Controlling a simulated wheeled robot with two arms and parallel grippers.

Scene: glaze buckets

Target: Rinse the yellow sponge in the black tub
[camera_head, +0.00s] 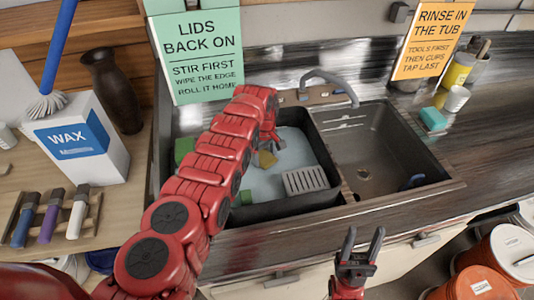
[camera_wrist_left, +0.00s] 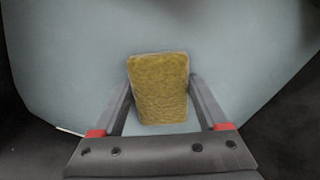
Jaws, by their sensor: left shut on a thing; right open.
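The black tub (camera_head: 286,207) sits in the left sink bowl and holds pale blue-grey water (camera_head: 293,152). My left gripper (camera_head: 270,147) reaches down into the tub and is shut on the yellow sponge (camera_head: 267,159). In the left wrist view the sponge (camera_wrist_left: 159,88) is upright in the picture between the two fingers, with water behind it. I cannot tell whether the sponge touches the water. My right gripper (camera_head: 362,245) is open and empty in front of the counter edge.
The tap (camera_head: 328,78) stands behind. The right sink bowl (camera_head: 376,145) is mostly clear. A teal block (camera_head: 433,119) and white cup (camera_head: 456,98) stand on the right counter. Orange buckets (camera_head: 480,284) are lower right.

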